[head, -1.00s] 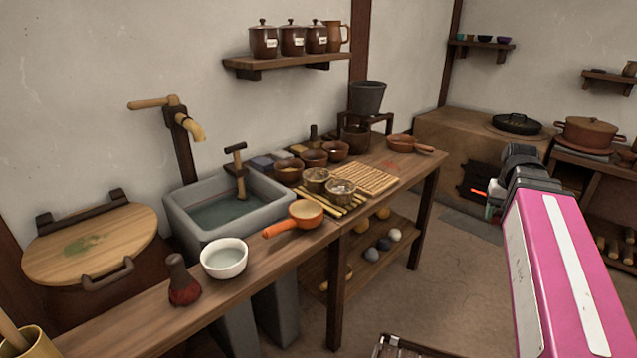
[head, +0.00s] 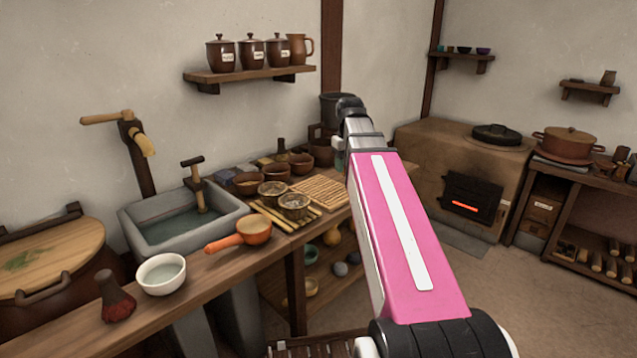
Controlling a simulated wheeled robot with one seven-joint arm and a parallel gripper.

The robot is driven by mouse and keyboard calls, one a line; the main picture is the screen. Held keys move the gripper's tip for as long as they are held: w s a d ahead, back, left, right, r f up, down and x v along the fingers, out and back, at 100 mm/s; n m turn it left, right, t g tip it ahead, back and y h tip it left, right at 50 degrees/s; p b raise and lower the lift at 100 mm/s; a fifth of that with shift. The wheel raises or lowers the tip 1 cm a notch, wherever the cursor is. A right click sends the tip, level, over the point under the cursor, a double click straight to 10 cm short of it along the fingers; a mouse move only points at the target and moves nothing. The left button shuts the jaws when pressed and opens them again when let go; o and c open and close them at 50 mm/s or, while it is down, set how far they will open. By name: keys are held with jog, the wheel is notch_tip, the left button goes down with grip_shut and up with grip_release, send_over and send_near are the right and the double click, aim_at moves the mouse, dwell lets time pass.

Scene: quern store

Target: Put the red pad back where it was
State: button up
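A dark red, bulb-shaped pad with a brown handle (head: 117,298) stands handle-up on the wooden counter at the lower left, left of a white bowl (head: 161,274). It is apart from my gripper. My pink arm reaches over the right end of the counter. My gripper (head: 339,160) is mostly hidden behind my wrist, with only a small pale part showing, so its fingers and anything between them cannot be made out.
A stone sink (head: 160,243) and a lidded wooden tub (head: 40,255) lie behind at left. A stove (head: 425,150) stands at the back right.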

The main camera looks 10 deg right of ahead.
jog(key=shift+w+r, duration=0.1)
jog(key=shift+w, duration=1)
send_over(325, 189)
notch_tip(325, 189, down, 6)
jog(key=shift+f, duration=2.25)
jog(key=shift+f, duration=0.15)
jog(key=o, duration=1)
jog(key=shift+c, duration=0.2)
